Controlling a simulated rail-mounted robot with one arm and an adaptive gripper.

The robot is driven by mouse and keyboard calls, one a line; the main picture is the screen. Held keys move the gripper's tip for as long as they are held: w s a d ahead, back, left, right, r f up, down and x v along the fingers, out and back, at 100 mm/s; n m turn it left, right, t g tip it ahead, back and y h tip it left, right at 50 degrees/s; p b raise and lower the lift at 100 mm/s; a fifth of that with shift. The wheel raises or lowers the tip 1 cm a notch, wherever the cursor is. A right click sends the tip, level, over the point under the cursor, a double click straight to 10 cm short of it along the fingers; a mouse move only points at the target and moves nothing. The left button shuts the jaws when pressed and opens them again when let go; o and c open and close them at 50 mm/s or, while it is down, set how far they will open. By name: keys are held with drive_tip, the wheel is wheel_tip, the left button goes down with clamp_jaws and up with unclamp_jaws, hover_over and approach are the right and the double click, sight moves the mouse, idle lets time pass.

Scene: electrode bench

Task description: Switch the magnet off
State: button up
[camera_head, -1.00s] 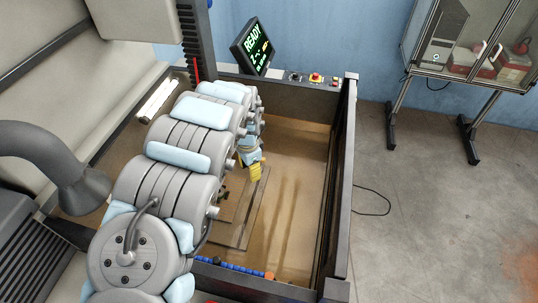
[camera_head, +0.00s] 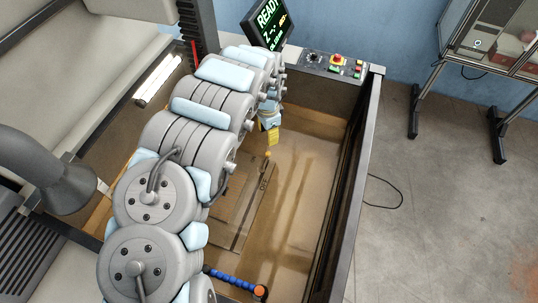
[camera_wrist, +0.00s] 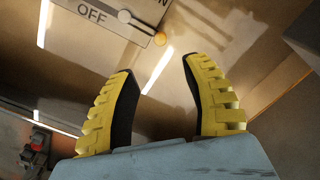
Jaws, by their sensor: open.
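The magnet plate (camera_head: 225,222) lies on the floor of the brown tank. In the wrist view, a label plate (camera_wrist: 90,12) reads OFF, with another word cut off at the top right. A lever with a pale round hub (camera_wrist: 124,16) ends in a yellow-orange ball (camera_wrist: 160,38), which lies near the right side of that label plate. My gripper (camera_wrist: 158,72) has yellow fingers with black pads, spread apart with nothing between them. The ball appears beyond the fingertips, in line with the gap.
The tank's right wall (camera_head: 352,190) and back wall border the work space. A control panel (camera_head: 335,66) with a red button and a READY screen (camera_head: 268,24) stand at the back. A blue hose (camera_head: 232,280) with an orange tip is at the front. The right tank floor is clear.

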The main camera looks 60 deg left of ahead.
hover_over(269, 155)
drive_tip(key=shift+f, duration=2.35)
drive_tip(key=shift+s+f, duration=0.1)
drive_tip(key=shift+f, duration=2.85)
drive_tip(key=shift+f+b, duration=0.4)
drive_tip(key=shift+f, duration=1.65)
clamp_jaws()
